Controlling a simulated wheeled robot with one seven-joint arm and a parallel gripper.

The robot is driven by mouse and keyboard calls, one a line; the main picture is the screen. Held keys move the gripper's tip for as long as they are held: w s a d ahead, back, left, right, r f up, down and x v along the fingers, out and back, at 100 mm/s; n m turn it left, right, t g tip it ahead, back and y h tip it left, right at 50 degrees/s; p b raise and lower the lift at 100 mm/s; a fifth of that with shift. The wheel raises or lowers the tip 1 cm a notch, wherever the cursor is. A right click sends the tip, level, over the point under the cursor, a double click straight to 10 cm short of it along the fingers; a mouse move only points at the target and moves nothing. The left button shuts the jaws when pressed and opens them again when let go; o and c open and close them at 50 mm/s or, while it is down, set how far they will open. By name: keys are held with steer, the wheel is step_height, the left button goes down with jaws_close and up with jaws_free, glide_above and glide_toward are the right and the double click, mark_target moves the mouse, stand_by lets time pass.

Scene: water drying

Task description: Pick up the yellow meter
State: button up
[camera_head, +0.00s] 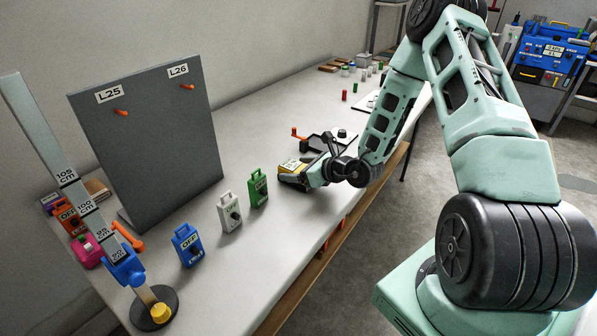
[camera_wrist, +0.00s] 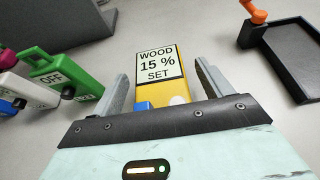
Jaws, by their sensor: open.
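The yellow meter (camera_wrist: 178,90) lies between the two fingers of my gripper (camera_wrist: 163,85) in the wrist view. Its label reads "WOOD 15 % SET", and part of its near end is hidden behind the gripper body. The fingers stand apart on either side of it, with a visible gap at the left finger. In the head view my gripper (camera_head: 300,180) is low over the table, and the yellow meter (camera_head: 290,165) shows at its tip, partly covered.
Green (camera_head: 258,187), white (camera_head: 229,212) and blue (camera_head: 187,244) meters stand left of my gripper. A black tray (camera_head: 322,143) with an orange handle lies just beyond it. A grey panel (camera_head: 150,140) stands on the table (camera_head: 275,240) at left.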

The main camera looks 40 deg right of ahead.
mark_target(299, 168)
steer(key=c, duration=1.3)
step_height(299, 168, up, 10)
steer(key=shift+r, duration=0.1)
steer(key=shift+s, duration=0.1)
